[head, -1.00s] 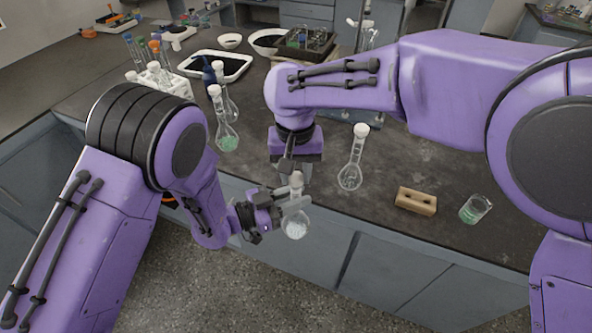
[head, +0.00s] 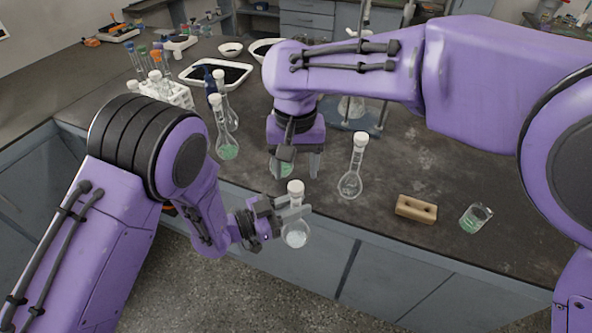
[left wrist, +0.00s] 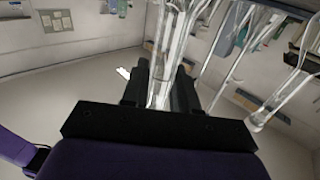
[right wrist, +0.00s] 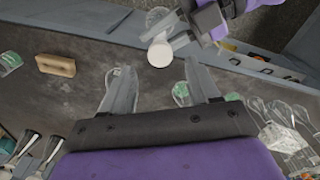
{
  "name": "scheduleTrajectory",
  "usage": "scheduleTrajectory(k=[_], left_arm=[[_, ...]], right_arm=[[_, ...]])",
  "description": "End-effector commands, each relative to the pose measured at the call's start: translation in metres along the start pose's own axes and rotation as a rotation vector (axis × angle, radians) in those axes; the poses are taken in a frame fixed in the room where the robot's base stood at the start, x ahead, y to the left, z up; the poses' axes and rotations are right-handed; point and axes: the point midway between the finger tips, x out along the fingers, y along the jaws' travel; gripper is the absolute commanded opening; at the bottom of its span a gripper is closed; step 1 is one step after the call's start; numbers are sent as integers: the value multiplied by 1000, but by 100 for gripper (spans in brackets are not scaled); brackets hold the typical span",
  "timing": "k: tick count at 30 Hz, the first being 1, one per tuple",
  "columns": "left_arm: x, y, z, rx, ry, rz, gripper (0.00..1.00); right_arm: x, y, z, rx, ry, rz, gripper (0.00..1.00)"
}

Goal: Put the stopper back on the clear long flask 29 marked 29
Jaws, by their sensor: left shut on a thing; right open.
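My left gripper (head: 291,211) is shut on the neck of a clear long-necked flask (head: 296,235), held roughly upright in front of the bench edge. The flask has pale contents, and its mark is not legible. A white stopper (head: 295,187) sits on the flask's mouth; it also shows from above in the right wrist view (right wrist: 160,54). The glass neck (left wrist: 163,85) lies between the left fingers in the left wrist view. My right gripper (head: 300,170) is open and empty, behind and above the stopper and apart from it.
A clear stoppered flask (head: 350,185) stands right of my right gripper. Stoppered flasks (head: 227,150) and a test-tube rack (head: 175,95) stand at the left.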

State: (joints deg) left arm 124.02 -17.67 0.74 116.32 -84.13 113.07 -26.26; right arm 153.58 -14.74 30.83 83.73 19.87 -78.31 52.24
Motion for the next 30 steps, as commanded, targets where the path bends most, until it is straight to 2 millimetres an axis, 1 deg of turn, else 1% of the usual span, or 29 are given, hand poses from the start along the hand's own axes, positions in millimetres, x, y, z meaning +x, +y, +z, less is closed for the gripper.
scheduleTrajectory(k=[3, 4, 6, 8, 10, 11, 14, 15, 24, 27, 30], left_arm=[[0, 0, 0, 0, 1, 0, 0], [0, 0, 0, 0, 1, 0, 0], [0, 0, 0, 0, 1, 0, 0], [0, 0, 0, 0, 1, 0, 0], [0, 0, 0, 0, 1, 0, 0], [0, 0, 0, 0, 1, 0, 0], [0, 0, 0, 0, 1, 0, 0], [0, 0, 0, 0, 1, 0, 0], [0, 0, 0, 0, 1, 0, 0], [0, 0, 0, 0, 1, 0, 0], [0, 0, 0, 0, 1, 0, 0]], right_arm=[[0, 0, 0, 0, 0, 0, 61], [0, 0, 0, 0, 0, 0, 56], [2, 0, 0, 2, -10, -8, 56], [2, -5, 2, -12, -28, -45, 56], [-1, -7, 3, -153, -29, -58, 56], [-1, -8, 3, -231, -28, -62, 56], [-5, -8, 3, -552, -19, -70, 56], [-6, -8, 2, -691, -13, -70, 56], [-16, -4, 0, -1701, 17, -35, 56], [-18, -2, -1, -1973, 11, -15, 56], [-18, 0, -2, -2167, 2, -2, 56]])
